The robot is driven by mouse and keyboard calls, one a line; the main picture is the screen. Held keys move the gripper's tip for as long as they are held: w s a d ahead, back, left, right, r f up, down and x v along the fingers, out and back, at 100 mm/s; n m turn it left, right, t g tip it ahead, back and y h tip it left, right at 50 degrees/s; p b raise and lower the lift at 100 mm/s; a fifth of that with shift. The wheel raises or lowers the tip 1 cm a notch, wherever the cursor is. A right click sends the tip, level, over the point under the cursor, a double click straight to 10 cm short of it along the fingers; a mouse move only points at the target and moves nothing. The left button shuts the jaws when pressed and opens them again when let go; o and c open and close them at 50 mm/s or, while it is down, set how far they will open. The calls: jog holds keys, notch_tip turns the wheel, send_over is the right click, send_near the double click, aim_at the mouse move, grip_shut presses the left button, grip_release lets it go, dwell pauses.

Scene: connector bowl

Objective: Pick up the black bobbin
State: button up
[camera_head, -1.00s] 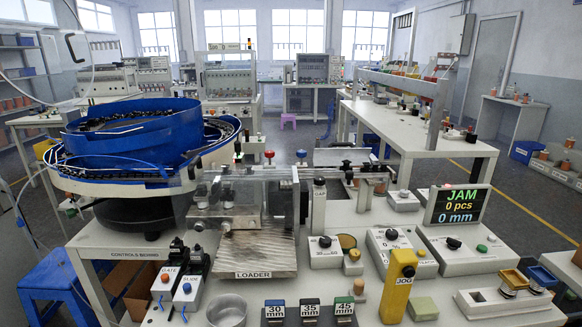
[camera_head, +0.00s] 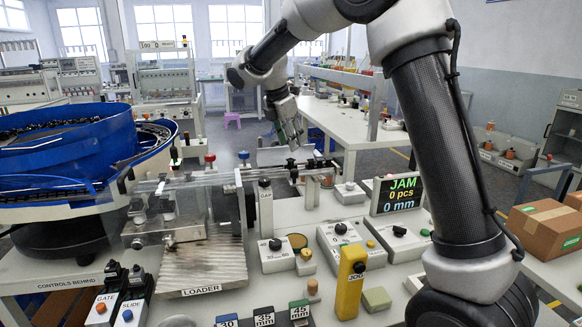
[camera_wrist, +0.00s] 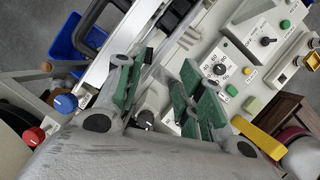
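My gripper (camera_head: 289,128) hangs above the far end of the loader's rail in the head view. In the wrist view its green-padded fingers are spread apart, with nothing seen held between the fingertips (camera_wrist: 163,76). I cannot pick out a black bobbin for certain. Small dark parts (camera_head: 292,166) sit on the rail below my gripper. A dark block (camera_wrist: 178,12) shows at the top of the wrist view, beyond the fingertips; I cannot tell what it is.
The blue bowl feeder (camera_head: 65,145) stands at left. The loader (camera_head: 203,266), a dial box marked GAP (camera_head: 276,257), a yellow JOG post (camera_head: 349,284) and the JAM display (camera_head: 396,194) crowd the bench. Cardboard boxes (camera_head: 540,232) sit at right.

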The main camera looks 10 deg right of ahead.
aim_at(288, 160)
jog(key=shift+n, duration=0.8)
jog(key=w+f, duration=0.1)
jog(key=f, duration=0.2)
jog(key=w+f, duration=0.1)
jog(key=f, duration=0.2)
jog(key=w+f, duration=0.1)
jog(key=f, duration=0.1)
jog(key=shift+w+f, duration=0.25)
jog(key=shift+f, duration=0.15)
jog(key=shift+c, duration=0.5)
jog(key=c, duration=0.4)
